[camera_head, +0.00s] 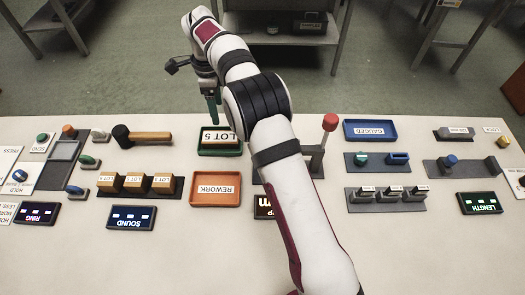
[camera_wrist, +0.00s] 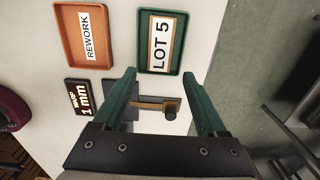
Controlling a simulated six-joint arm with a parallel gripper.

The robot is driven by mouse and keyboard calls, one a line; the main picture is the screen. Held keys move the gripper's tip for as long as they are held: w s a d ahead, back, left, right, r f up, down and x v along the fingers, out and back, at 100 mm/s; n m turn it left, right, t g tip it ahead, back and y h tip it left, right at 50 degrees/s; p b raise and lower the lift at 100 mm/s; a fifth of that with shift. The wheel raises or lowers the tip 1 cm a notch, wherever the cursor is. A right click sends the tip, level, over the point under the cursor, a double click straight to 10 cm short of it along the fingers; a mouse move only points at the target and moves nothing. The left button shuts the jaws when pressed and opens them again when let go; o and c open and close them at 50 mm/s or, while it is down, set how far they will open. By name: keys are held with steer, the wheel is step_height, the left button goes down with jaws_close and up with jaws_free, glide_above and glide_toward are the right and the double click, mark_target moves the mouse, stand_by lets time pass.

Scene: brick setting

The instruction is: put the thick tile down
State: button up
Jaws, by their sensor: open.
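My gripper (camera_head: 212,105) has green fingers and hangs over the far side of the table. In the wrist view my gripper (camera_wrist: 160,77) is open, with nothing held between its fingertips. A tan piece (camera_wrist: 151,105) shows beyond the fingers, on or beside a grey plate with a dark round knob; I cannot tell whether it is the thick tile. The green LOT 5 tray (camera_wrist: 144,67) has a white label with a narrow tan edge beside it, and I cannot tell whether that is a tile. In the head view my arm hides part of the grey plate.
The empty orange REWORK tray (camera_head: 215,203) is on the near side of the LOT 5 tray. A blue GAUGED tray (camera_head: 370,138) lies to the right. A red-knobbed lever (camera_head: 330,122) stands up beside my arm. A mallet (camera_head: 150,137) and several tan blocks lie left.

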steer(key=s+d+r+n, duration=0.6)
steer(key=s+d+r, duration=0.6)
steer(key=s+d, duration=0.15)
steer(key=s+d+f+n+y, duration=0.1)
steer(key=s+d+f+n, duration=0.1)
steer(key=s, duration=0.9)
steer(key=s+d+f+n, duration=0.2)
steer(key=s+d+n, duration=0.1)
steer(key=s, duration=0.9)
steer(key=shift+d+n+y, duration=0.15)
steer(key=shift+n+y, duration=0.25)
steer(key=shift+n, duration=0.3)
steer(key=shift+s, duration=0.1)
